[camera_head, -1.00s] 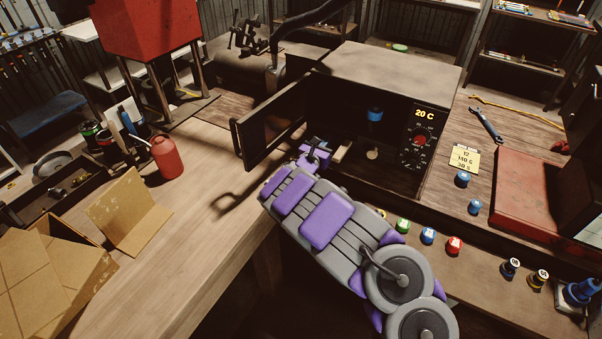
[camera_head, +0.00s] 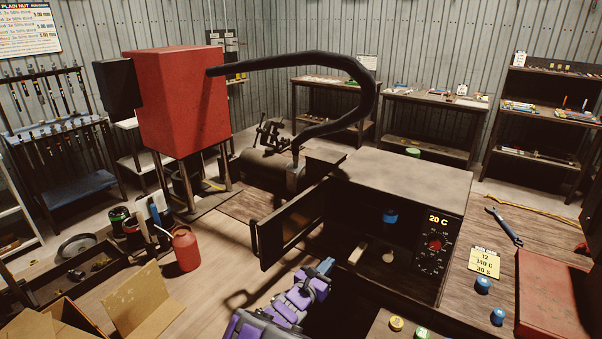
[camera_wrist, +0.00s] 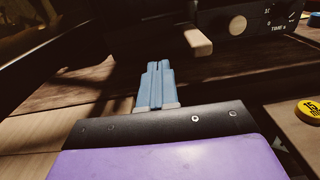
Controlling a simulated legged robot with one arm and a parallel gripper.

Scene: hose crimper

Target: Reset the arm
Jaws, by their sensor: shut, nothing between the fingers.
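My gripper (camera_head: 321,268) is at the lower middle of the head view, at the end of my purple and grey arm, in front of the oven with its door open. In the wrist view its two blue fingers (camera_wrist: 154,86) are together with nothing between them. The oven (camera_head: 395,185) has a dial and a display reading 20 C. Its door (camera_head: 285,230) stands open to the left, just beyond my gripper. A blue-capped item (camera_head: 390,217) is inside the oven.
A red can (camera_head: 186,250) and cardboard boxes (camera_head: 140,302) lie to the left. A red box machine (camera_head: 180,105) with a black hose (camera_head: 372,95) stands behind. A wrench (camera_head: 503,226), a yellow note (camera_head: 484,262) and blue knobs (camera_head: 483,285) are on the right bench. A yellow button (camera_wrist: 309,110) shows in the wrist view.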

